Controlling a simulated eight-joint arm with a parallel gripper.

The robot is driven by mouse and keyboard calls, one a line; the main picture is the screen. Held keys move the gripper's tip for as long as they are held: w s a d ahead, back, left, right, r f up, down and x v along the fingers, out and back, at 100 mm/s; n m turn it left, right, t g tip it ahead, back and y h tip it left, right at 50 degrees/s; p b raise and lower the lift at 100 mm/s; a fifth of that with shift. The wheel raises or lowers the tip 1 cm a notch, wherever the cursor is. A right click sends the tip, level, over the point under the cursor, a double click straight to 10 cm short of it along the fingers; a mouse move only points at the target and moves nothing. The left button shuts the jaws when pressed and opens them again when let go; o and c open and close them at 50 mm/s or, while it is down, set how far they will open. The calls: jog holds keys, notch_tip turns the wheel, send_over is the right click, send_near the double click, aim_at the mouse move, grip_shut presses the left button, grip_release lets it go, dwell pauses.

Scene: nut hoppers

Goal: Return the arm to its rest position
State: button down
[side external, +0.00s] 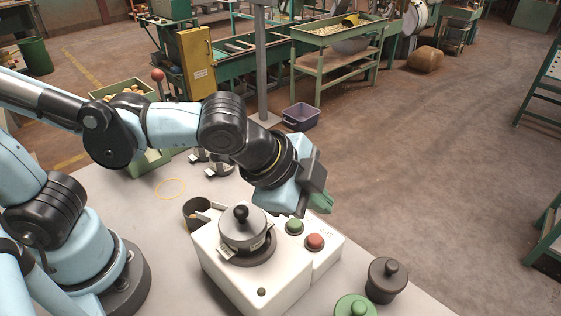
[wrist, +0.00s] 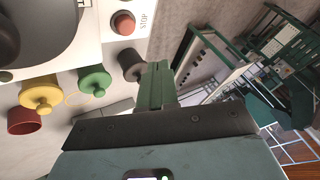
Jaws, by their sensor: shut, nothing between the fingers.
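My gripper (side external: 322,202) hangs in the air just above and behind the white machine with the push buttons. Its green fingers are shut with nothing between them, and they also show in the wrist view (wrist: 156,85). My arm is stretched out over the table from the left and bent downward at the wrist. The white machine (side external: 225,272) carries a grey lidded hopper (side external: 242,232) with a black knob. A green button (side external: 295,227) and a red button (side external: 315,242) sit on its right part; the red one shows in the wrist view (wrist: 124,23), marked STOP.
A dark lidded pot (side external: 387,280) and a green one (side external: 355,307) stand at the table's front right. Yellow (wrist: 40,93) and red (wrist: 23,122) pots show in the wrist view. A dark cup (side external: 196,213) stands left of the machine. Open floor lies right.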

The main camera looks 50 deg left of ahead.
dwell(0.4)
jog(key=a+n, duration=0.2)
jog(key=a, duration=0.1)
jog(key=w+a+n+y, duration=0.1)
jog(key=a, duration=0.2)
jog(key=a+n, duration=0.2)
jog(key=a, duration=0.1)
jog(key=shift+w+a+r+n, duration=0.15)
jog(key=shift+a+n, duration=0.15)
jog(key=shift+a, duration=0.05)
jog(key=s+a+n+y, duration=0.2)
jog(key=a+n, duration=0.6)
jog(key=a, duration=0.3)
jog(key=shift+s+a+f, duration=0.2)
jog(key=shift+f, duration=0.05)
